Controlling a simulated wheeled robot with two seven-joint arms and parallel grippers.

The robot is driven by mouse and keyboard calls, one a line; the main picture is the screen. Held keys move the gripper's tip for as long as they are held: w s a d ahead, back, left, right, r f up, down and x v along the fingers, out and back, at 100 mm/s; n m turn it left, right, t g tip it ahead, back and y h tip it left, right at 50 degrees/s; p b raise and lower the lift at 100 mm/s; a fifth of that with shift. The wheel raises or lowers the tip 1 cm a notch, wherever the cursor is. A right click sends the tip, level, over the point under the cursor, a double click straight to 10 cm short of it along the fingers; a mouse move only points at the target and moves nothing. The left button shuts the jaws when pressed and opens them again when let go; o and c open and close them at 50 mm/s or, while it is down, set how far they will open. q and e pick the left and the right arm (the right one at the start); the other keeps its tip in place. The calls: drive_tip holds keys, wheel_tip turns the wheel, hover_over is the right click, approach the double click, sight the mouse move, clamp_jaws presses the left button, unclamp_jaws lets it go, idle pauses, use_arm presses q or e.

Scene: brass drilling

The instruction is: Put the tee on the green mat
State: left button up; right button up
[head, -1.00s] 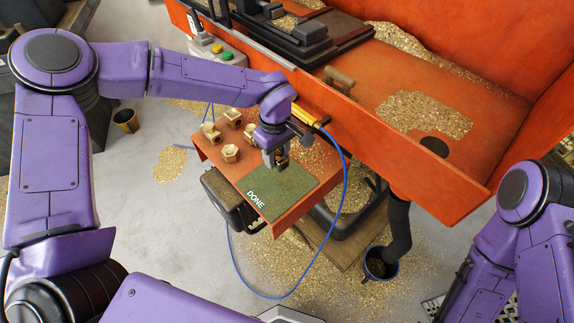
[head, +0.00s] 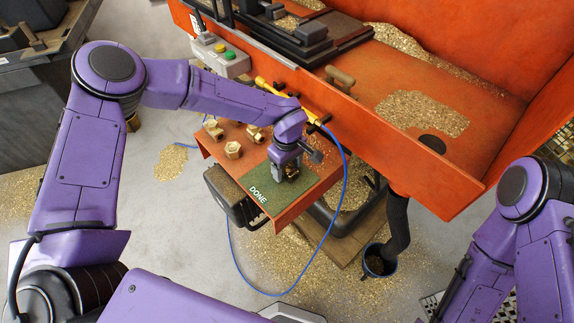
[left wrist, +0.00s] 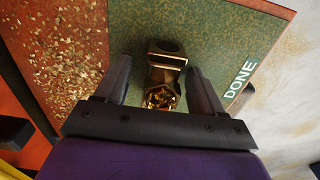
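The brass tee (left wrist: 165,72) is on the green mat (left wrist: 222,40), between the fingers of my left gripper (left wrist: 162,85) in the left wrist view. Gaps show between the tee and both fingers, so the gripper looks open around it. In the head view my left gripper (head: 288,176) is low over the green mat (head: 276,199), which bears the word DONE. The gripper hides most of the tee there. My right arm is at the right edge of the head view; its gripper is out of view.
Several brass fittings (head: 233,150) stand on the orange shelf (head: 300,207) to the left of the mat. An orange machine tray (head: 450,175) rises behind. A blue hose (head: 346,190) hangs past the shelf's right side. A dark bucket (head: 380,262) stands on the chip-strewn floor.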

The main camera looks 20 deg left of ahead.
use_arm(q)
wheel_tip(320, 180, up, 12)
drive_tip(key=b, duration=0.1)
drive_tip(key=shift+r, duration=0.25)
drive_tip(key=shift+a, duration=0.1)
idle(0.4)
